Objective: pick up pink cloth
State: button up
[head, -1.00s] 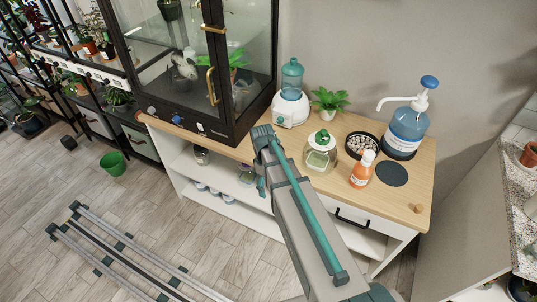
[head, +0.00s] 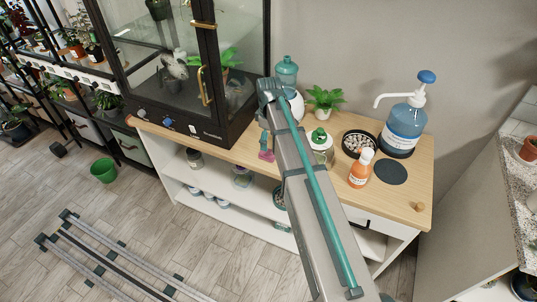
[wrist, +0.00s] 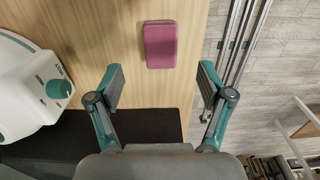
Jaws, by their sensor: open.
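The pink cloth (wrist: 161,45) is a small folded block lying flat on the wooden tabletop, near its front edge. In the wrist view it lies beyond my fingertips, roughly centred between them and not touched. My gripper (wrist: 161,84) is open and empty, with its two teal and grey fingers spread wider than the cloth. In the head view a bit of the cloth (head: 266,156) shows just below my gripper (head: 264,142), beside my arm, which hides part of the table there.
A white-and-teal device (wrist: 30,90) stands left of my gripper. A glass cabinet (head: 205,70) stands behind. A lidded jar (head: 321,150), orange bottle (head: 360,168), pebble dish (head: 372,138) and blue pump bottle (head: 405,125) are to the right. The tabletop's front edge is close to the cloth.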

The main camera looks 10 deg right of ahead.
aim_at(268, 152)
jog(key=shift+w+a+f+p, duration=0.1)
jog(key=shift+f+p, duration=0.4)
jog(key=shift+f, duration=1.35)
jog(key=shift+a+f+p, duration=0.1)
jog(key=shift+f+p, duration=0.35)
jog(key=shift+f, duration=1.35)
jog(key=shift+c, duration=0.3)
jog(key=c, duration=1.1)
jog(key=shift+o, duration=0.2)
jog(key=shift+r, duration=0.2)
